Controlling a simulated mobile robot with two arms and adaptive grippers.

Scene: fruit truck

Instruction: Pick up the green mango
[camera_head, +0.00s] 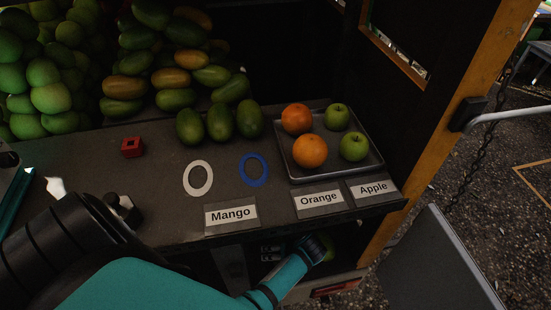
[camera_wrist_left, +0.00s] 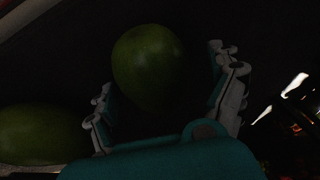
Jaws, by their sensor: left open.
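My left gripper (camera_head: 318,247) reaches below the counter edge, into the dark space under the shelf. In the left wrist view, my left gripper (camera_wrist_left: 165,72) is open, with its fingers apart on both sides of a green mango (camera_wrist_left: 150,60). I cannot tell whether either finger touches it. A second green mango (camera_wrist_left: 40,135) lies outside the left finger, cut off by the frame edge. In the head view, a green fruit (camera_head: 329,249) shows partly beside the gripper, mostly hidden. My right gripper is not in view.
The counter (camera_head: 150,195) above holds a row of three green mangoes (camera_head: 221,122), a mango pile (camera_head: 165,60), and a tray (camera_head: 330,172) with oranges and green apples. A Mango label (camera_head: 231,217) hangs at the front edge. An orange post (camera_head: 440,130) stands at right.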

